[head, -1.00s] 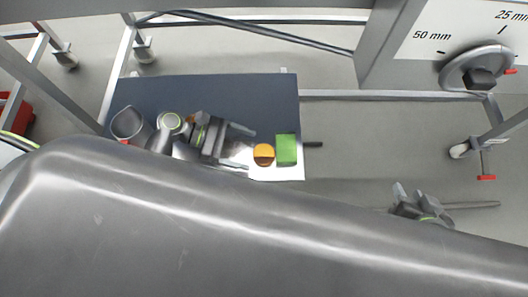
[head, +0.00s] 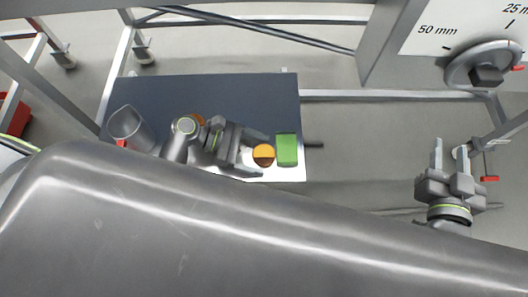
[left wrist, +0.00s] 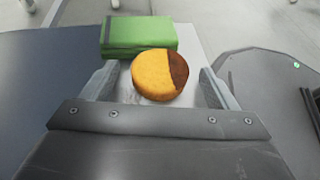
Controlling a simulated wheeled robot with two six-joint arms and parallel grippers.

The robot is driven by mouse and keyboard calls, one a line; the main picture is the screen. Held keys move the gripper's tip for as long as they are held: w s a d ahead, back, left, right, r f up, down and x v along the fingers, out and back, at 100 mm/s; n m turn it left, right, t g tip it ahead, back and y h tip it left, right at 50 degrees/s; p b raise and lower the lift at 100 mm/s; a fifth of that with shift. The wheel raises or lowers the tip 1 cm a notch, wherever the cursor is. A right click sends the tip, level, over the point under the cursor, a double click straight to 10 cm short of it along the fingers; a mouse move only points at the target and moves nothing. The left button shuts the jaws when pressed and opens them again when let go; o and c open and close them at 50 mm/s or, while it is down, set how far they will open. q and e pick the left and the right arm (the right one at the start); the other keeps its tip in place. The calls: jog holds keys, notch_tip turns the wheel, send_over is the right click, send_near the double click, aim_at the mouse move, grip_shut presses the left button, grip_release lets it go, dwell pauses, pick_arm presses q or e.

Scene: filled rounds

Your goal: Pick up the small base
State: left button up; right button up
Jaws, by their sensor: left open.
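A round orange-yellow piece with a dark brown part, perhaps the small base (head: 263,152), lies on a white sheet on the dark table. It also shows in the left wrist view (left wrist: 155,78). My left gripper (head: 264,156) is open, its fingers on either side of this round, with visible gaps in the left wrist view (left wrist: 158,84). Another orange round piece (head: 198,119) shows partly behind my left arm; the rest of it is hidden. My right gripper (head: 450,146) is open and empty, off the table to the right.
A green block (head: 287,149) sits on the white sheet (head: 290,174) just beyond the round. A grey cup-like container (head: 127,124) with a red part stands at the table's left. The back of the dark table (head: 220,92) is clear. A panel with a dial (head: 484,72) stands at right.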

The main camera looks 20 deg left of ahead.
pick_arm(q)
jog(key=shift+c, duration=0.4)
jog(key=c, duration=0.7)
